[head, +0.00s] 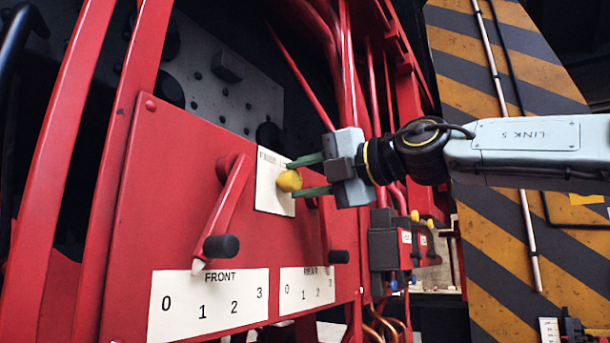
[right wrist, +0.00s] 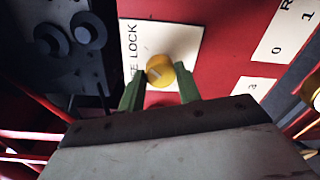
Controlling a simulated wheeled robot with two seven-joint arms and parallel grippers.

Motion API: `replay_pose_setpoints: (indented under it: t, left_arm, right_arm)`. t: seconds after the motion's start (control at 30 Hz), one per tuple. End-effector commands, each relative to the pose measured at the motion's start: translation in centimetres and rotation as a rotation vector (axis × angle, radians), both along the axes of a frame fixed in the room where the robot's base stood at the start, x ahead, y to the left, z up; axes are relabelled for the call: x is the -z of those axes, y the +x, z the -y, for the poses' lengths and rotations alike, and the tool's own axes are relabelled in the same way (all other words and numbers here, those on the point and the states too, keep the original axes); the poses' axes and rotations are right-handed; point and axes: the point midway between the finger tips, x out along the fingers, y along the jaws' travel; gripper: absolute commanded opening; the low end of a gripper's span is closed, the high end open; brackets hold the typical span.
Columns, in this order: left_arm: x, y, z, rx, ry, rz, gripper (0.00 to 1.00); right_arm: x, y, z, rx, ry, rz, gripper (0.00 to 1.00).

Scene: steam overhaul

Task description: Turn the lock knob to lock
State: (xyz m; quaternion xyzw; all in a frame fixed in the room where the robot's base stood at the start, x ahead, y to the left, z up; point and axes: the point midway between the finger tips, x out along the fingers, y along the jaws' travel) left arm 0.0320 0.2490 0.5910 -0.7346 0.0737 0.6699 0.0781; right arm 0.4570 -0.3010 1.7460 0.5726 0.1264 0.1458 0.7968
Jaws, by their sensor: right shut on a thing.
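The lock knob (head: 289,181) is a small round yellow knob on a white label plate (head: 270,203) on the red panel. In the right wrist view the knob (right wrist: 160,71) shows a pale mark on its face, and the word LOCK can be read on the plate (right wrist: 184,40); the other word is partly hidden. My right gripper (head: 308,176) comes in from the right with its two green fingers on either side of the knob, shut on it. The fingers (right wrist: 160,88) also show at the knob in the right wrist view. My left gripper is not in view.
The red panel (head: 140,215) carries a FRONT lever (head: 222,205) with a dark handle, close left of the knob. A REAR lever handle (head: 339,257) sits below my gripper. Red pipes (head: 350,70) run behind my gripper. A striped board (head: 480,240) stands at right.

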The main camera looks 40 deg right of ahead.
Motion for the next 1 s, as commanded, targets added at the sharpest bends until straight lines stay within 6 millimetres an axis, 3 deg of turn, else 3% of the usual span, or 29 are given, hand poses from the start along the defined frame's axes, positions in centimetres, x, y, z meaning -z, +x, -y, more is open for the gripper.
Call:
replay_pose_setpoints:
  t: [0.33,0.9,0.93,1.0]
  left_arm:
    - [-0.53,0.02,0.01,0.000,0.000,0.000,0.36]
    - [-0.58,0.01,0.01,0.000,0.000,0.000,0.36]
    - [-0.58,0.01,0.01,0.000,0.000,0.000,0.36]
    - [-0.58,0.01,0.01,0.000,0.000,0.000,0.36]
  right_arm:
    - [0.03,0.01,-0.04,0.000,0.136,-0.058,0.11]
    - [0.09,0.01,-0.01,-0.001,0.163,-0.069,0.11]
    - [0.09,0.01,-0.01,-0.001,0.163,-0.069,0.36]
    - [0.08,0.02,0.00,-0.001,0.163,-0.069,0.45]
